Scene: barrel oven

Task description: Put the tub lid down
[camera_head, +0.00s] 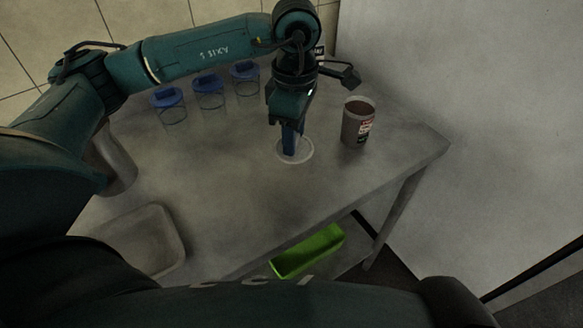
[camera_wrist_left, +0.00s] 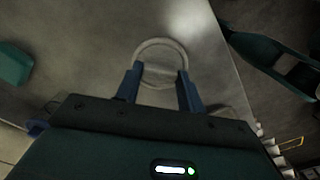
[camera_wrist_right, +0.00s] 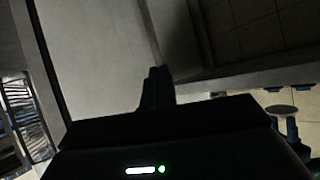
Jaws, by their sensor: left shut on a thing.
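The tub lid (camera_head: 306,158) is a pale, round, see-through disc with a light rim. My left gripper (camera_head: 290,152) points down over the table and is shut on the lid. In the left wrist view the lid (camera_wrist_left: 161,42) shows as a ring between the two blue fingers (camera_wrist_left: 160,88). The lid is at or just above the tabletop; I cannot tell if it touches. An open tub (camera_head: 355,130) with brown contents and a label stands upright to the right of the lid. My right gripper (camera_wrist_right: 157,88) has its fingers together, with nothing seen in them.
The grey table (camera_head: 235,190) has bare room in front of the lid. Several clear jars with blue lids (camera_head: 209,88) stand in a row at the back. A grey tray (camera_head: 140,236) lies at the front left. A green bin (camera_head: 308,251) sits below the tabletop.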

